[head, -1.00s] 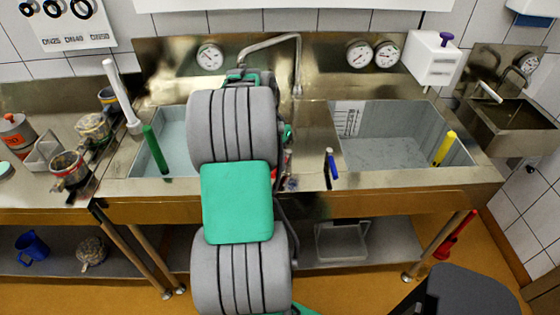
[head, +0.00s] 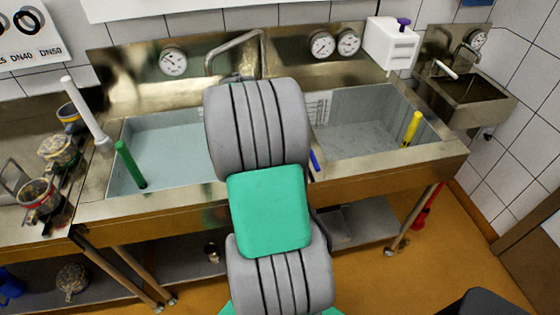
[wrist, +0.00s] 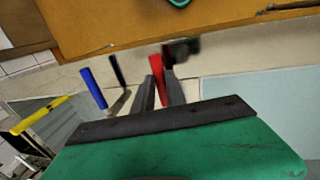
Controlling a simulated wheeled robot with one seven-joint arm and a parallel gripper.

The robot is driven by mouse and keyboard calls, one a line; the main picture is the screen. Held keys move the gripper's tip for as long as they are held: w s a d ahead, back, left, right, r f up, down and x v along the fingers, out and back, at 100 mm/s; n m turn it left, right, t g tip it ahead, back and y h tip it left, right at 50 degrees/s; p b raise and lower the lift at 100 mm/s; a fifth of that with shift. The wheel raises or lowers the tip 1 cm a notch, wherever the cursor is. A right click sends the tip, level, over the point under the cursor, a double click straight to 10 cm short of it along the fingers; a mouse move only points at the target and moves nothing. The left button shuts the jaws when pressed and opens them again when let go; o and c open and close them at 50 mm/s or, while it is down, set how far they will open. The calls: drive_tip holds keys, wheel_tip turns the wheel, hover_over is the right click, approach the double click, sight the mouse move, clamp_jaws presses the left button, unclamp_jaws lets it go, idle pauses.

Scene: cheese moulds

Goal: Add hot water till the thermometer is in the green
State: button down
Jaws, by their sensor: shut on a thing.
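My gripper (wrist: 160,92) shows in the wrist view, its dark fingers closed on a red handle (wrist: 156,66) above the metal ledge between the basins. In the head view my own arm hides the gripper and this handle. A blue handle (wrist: 93,88) stands beside it, and also shows in the head view (head: 314,160). A black one (wrist: 117,70) is near. Round dial gauges are on the back panel: one above the left basin (head: 173,62), two above the right basin (head: 322,44) (head: 348,42). Their readings and any green band are too small to tell.
A white box with a purple knob (head: 392,44) hangs above. Strainers (head: 57,151) stand left.

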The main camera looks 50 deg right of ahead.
idle(0.3)
drive_tip(key=c, duration=1.4)
unclamp_jaws()
drive_tip(key=shift+o, duration=0.2)
drive_tip(key=shift+r, duration=0.1)
wheel_tip(320, 180, up, 8)
drive_tip(key=w+a, duration=0.1)
drive_tip(key=shift+f+b, duration=0.25)
drive_tip(key=shift+b, duration=0.1)
